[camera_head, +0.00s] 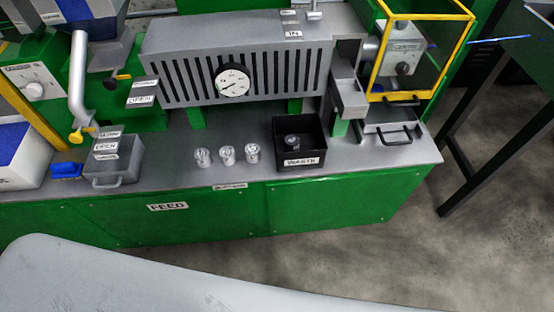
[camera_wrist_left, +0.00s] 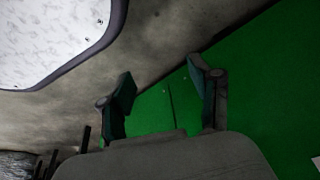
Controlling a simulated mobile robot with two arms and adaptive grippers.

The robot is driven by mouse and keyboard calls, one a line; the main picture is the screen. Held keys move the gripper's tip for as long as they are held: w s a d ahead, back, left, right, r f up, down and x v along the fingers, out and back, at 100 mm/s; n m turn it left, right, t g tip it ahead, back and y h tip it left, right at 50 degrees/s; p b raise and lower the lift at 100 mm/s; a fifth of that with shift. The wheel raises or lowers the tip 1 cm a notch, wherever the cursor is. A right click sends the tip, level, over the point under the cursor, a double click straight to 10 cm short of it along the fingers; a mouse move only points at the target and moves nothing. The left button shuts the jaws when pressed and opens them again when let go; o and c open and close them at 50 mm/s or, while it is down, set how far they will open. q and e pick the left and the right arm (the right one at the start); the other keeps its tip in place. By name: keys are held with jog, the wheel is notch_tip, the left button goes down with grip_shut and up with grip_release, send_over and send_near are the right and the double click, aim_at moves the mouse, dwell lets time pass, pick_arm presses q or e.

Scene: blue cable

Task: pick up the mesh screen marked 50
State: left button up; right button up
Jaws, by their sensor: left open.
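I cannot make out a mesh screen marked 50 in either view. My left gripper (camera_wrist_left: 160,88) shows in the left wrist view with its two dark fingers spread apart and nothing between them. Beyond the fingers are the grey floor and the green side of the machine bench. Neither gripper shows in the head view, and my right gripper is in neither view.
A green machine bench (camera_head: 270,215) has a grey top holding a black bin (camera_head: 302,160), several small clear cups (camera_head: 228,155), a grey drawer box (camera_head: 113,165) and a yellow-framed guard (camera_head: 375,60). A dark table (camera_head: 505,95) stands at right. Floor (camera_head: 400,255) is clear.

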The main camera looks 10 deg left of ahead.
pick_arm(q)
jog(key=w+r+t, duration=0.2)
jog(key=w+r, duration=0.2)
jog(key=w, duration=0.4)
jog(key=t+h+b, duration=0.2)
jog(key=t+b, duration=0.1)
jog(key=t, duration=0.4)
send_near(251, 150)
jog(key=shift+t, duration=0.3)
jog(key=x, duration=0.2)
jog(key=b+x, duration=0.1)
jog(key=x, duration=0.1)
jog(key=shift+w+d+f, duration=0.1)
jog(key=shift+d+f, duration=0.05)
jog(key=shift+f, duration=0.2)
jog(key=shift+x, duration=0.9)
jog(key=b+x, duration=0.1)
jog(key=x, duration=0.3)
jog(key=shift+w+f, duration=0.15)
jog(key=shift+w, duration=0.2)
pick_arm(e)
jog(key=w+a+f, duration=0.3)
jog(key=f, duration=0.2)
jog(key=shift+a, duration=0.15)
